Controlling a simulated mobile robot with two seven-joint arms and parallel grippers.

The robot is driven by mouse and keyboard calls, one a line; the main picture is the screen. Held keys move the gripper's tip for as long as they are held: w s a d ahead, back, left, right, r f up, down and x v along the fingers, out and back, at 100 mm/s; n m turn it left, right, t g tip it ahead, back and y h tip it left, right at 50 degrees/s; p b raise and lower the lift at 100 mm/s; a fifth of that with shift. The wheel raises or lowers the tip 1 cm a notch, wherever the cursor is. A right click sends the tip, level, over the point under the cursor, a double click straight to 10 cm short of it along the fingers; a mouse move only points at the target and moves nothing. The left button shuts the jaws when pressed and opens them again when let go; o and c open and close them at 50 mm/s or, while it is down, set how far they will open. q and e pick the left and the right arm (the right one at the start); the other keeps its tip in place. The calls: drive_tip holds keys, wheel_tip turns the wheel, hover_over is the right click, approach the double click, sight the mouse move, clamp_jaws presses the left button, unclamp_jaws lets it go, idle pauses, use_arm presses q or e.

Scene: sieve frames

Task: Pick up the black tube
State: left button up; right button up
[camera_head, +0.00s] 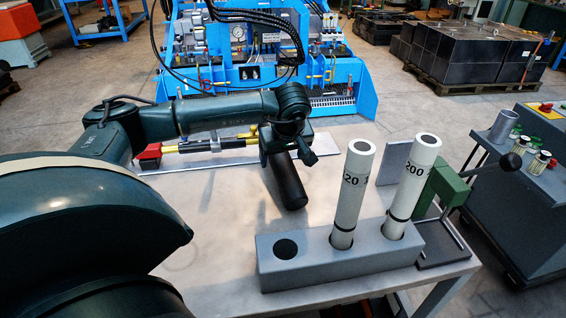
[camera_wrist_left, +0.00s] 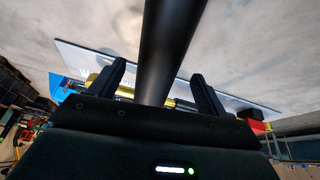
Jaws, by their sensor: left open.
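The black tube (camera_head: 288,183) is near the middle of the table in the head view, leaning slightly, with its upper end hidden by my left gripper (camera_head: 279,145). I cannot tell whether its lower end touches the table. In the left wrist view the black tube (camera_wrist_left: 168,45) passes between the two fingers of my left gripper (camera_wrist_left: 162,88). The fingers are open, with a gap showing on each side of the tube. My right gripper is not in view.
A grey rack (camera_head: 340,265) at the table's front holds two pale tubes, marked "20" (camera_head: 350,195) and "200" (camera_head: 412,185); its left hole is empty. A green hand press (camera_head: 440,190) stands to the right. A flat plate (camera_head: 230,155) with red and yellow parts lies behind.

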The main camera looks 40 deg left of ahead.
use_arm(q)
drive_tip(key=p+x, duration=0.1)
drive_tip(key=x, duration=0.5)
drive_tip(key=shift+f, duration=0.4)
drive_tip(key=shift+w, duration=0.1)
drive_tip(key=c, duration=1.2)
